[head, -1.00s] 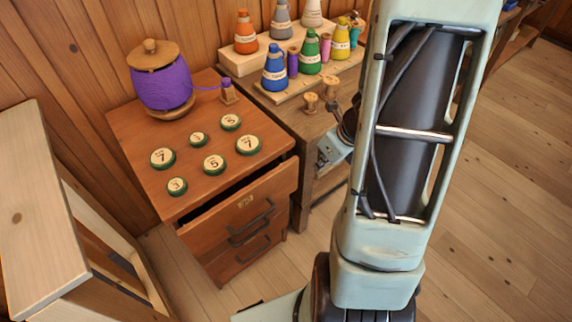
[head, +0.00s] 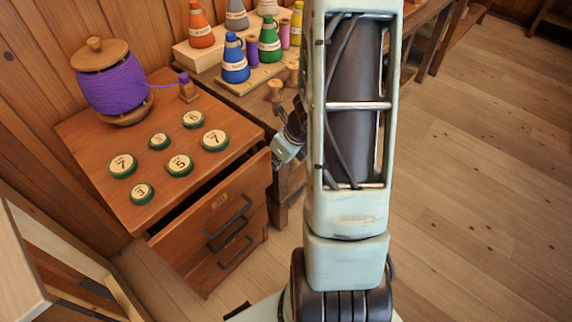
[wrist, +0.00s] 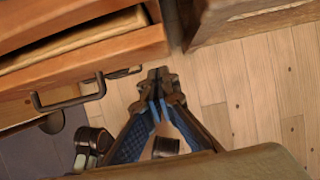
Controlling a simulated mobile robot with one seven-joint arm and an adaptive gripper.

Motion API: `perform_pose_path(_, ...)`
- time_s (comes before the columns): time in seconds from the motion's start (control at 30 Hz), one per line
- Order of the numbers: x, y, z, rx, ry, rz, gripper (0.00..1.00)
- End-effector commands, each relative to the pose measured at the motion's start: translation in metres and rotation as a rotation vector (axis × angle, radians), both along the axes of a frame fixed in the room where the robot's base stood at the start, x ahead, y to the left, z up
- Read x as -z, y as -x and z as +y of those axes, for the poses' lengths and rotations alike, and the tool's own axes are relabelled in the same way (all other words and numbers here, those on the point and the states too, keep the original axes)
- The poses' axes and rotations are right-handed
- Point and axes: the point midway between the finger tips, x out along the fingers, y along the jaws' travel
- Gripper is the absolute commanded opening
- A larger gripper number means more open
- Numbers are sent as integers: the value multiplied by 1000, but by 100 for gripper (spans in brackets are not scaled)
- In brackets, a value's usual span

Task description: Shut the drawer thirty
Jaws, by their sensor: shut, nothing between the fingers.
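The brown wooden cabinet (head: 100,165) stands against the wall. Its upper drawer, drawer thirty (head: 185,232), bears a small "30" plate and a dark bar handle (head: 228,222). The drawer is pulled out, with a dark gap behind its front. In the wrist view the open drawer (wrist: 120,48) is at the upper left, its handle (wrist: 70,102) below. My gripper (wrist: 158,92) is shut and empty, just right of and below the drawer front, apart from the handle; whether it touches the front is unclear. My arm hides most of it in the head view.
A lower drawer (head: 238,255) looks shut. Several numbered discs (head: 180,165) and a purple yarn spool (head: 112,85) are on the cabinet top. A bench with bottles (head: 236,70) stands close to its right. A pale wooden piece (head: 15,270) is at lower left. Floor is clear at right.

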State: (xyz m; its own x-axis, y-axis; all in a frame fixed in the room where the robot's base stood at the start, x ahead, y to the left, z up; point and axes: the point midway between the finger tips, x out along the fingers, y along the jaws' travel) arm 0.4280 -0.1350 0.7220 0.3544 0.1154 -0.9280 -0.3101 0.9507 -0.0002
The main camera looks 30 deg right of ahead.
Motion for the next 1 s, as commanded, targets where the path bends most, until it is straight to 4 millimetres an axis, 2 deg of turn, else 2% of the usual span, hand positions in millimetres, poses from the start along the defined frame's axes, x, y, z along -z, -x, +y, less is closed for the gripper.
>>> perform_pose_path(0.2, -2, -16, 5, 0, 1, 2, 0)
perform_pose_path(0.6, -2, -20, 7, 0, 0, 2, 0)
perform_pose_path(0.9, -4, -60, 20, -3, 0, 1, 0)
perform_pose_path(1.0, -3, -67, 22, 0, -1, 1, 0)
